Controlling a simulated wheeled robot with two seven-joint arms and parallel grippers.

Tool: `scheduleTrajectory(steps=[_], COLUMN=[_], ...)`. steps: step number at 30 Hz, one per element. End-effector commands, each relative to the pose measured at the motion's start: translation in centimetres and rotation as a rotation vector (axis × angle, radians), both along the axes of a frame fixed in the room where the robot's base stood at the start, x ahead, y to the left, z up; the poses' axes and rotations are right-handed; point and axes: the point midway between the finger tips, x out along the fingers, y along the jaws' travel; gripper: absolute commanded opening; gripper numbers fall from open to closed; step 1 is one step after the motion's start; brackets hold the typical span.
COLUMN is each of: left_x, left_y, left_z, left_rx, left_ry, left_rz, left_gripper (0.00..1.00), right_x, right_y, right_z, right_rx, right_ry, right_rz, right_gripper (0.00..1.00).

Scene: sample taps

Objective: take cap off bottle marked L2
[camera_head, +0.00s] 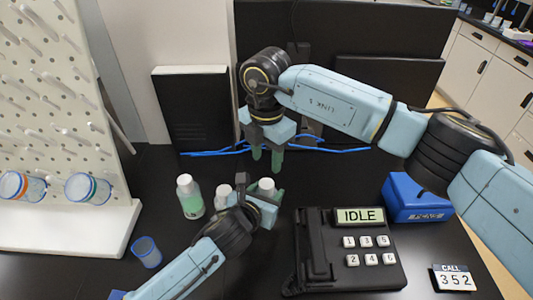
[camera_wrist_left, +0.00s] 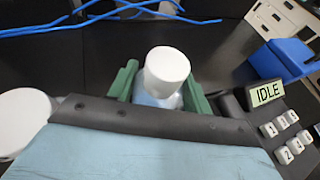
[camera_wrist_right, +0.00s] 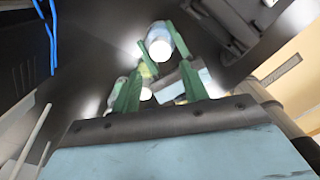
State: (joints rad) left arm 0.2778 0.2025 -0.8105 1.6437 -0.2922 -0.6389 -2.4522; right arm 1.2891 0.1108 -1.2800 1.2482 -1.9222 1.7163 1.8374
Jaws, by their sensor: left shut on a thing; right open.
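My left gripper (camera_head: 267,192) is shut on a white-capped bottle (camera_head: 266,184) standing behind the keypad device. In the left wrist view its white cap (camera_wrist_left: 167,64) is on, above a pale bluish body between the green fingers. No L2 mark is readable on it. My right gripper (camera_head: 266,160) is open and empty, fingers pointing down, above and just behind the held bottle's cap. Two other capped bottles stand to the left: one with green liquid (camera_head: 191,204), and one (camera_head: 223,191) partly hidden by my left arm.
The keypad device (camera_head: 345,250) reads IDLE. A blue cup (camera_head: 146,252) and a pegboard rack (camera_head: 60,150) are at left. Blue cables (camera_head: 335,150) lie behind.

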Motion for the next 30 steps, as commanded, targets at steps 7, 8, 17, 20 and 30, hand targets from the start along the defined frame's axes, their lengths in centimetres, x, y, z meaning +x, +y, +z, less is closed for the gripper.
scheduleTrajectory(steps=[7,8,17,20,30], left_x=[0.0,0.0,0.0,0.0,0.0], left_y=[0.0,0.0,0.0,0.0,0.0], left_z=[0.0,0.0,0.0,0.0,0.0], left_rx=[0.0,0.0,0.0,0.0,0.0], left_ry=[0.0,0.0,0.0,0.0,0.0], left_rz=[0.0,0.0,0.0,0.0,0.0], left_gripper=[0.0,0.0,0.0,0.0,0.0], right_x=[-0.1,-0.1,0.0,0.0,0.0], right_y=[0.0,0.0,0.0,0.0,0.0], right_z=[-2.7,-3.2,-7.2,-7.7,-7.9], right_rx=[-0.001,-0.001,-0.001,-0.001,0.0], right_ry=[0.004,0.005,0.002,0.001,0.0], right_rz=[-0.021,-0.021,-0.019,-0.019,-0.018], right_gripper=[0.44,0.44,0.44,0.44,0.39])
